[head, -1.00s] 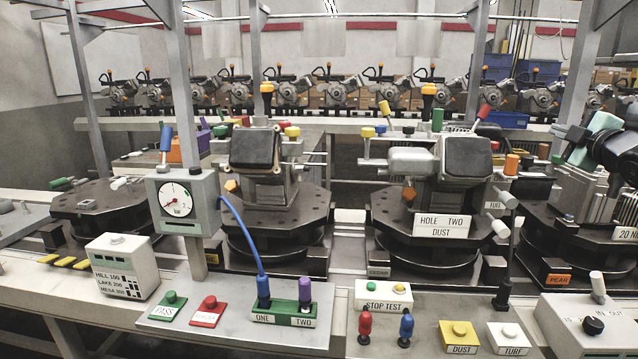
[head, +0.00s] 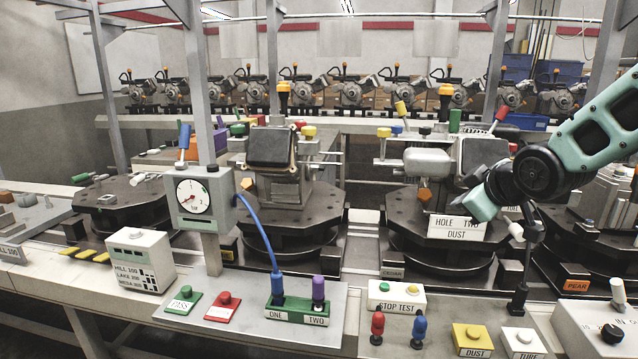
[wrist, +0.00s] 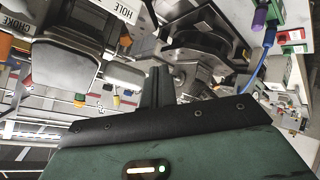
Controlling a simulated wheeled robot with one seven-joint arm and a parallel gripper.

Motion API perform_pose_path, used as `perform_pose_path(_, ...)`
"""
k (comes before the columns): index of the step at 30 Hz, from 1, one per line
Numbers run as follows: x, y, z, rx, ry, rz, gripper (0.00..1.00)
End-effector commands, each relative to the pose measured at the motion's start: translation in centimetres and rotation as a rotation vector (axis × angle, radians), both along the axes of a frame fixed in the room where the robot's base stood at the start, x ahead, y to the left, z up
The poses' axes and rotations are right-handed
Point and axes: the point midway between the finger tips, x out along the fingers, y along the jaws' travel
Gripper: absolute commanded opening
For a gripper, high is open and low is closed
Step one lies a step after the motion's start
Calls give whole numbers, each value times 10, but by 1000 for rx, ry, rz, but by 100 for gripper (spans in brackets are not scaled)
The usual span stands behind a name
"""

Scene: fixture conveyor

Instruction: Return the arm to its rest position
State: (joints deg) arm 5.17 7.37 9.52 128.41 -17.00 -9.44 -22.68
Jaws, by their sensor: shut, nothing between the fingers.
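My arm (head: 600,120), with teal links and black joints, reaches in from the right edge of the head view. My gripper (head: 468,180) is at its end, in front of the right-hand machine (head: 420,163) and by the HOLE TWO sign (head: 455,223). In the wrist view the dark fingers (wrist: 157,88) are together, with nothing between them. Whether the hand touches the machine or sign cannot be told. No rest position is marked in view.
A black post (head: 524,270) with a white knob stands below my forearm. The front bench holds a STOP TEST box (head: 397,297), yellow and white button boxes, and small red and blue levers. A gauge (head: 194,198) on a post and a blue cable (head: 262,235) are further left.

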Motion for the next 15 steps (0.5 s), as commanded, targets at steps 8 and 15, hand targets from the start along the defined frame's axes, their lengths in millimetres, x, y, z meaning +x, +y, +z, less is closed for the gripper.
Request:
perform_pose_path(8, -160, 115, -62, 78, 486, 1, 0)
perform_pose_path(15, -294, 139, -90, 8, 819, -44, 0)
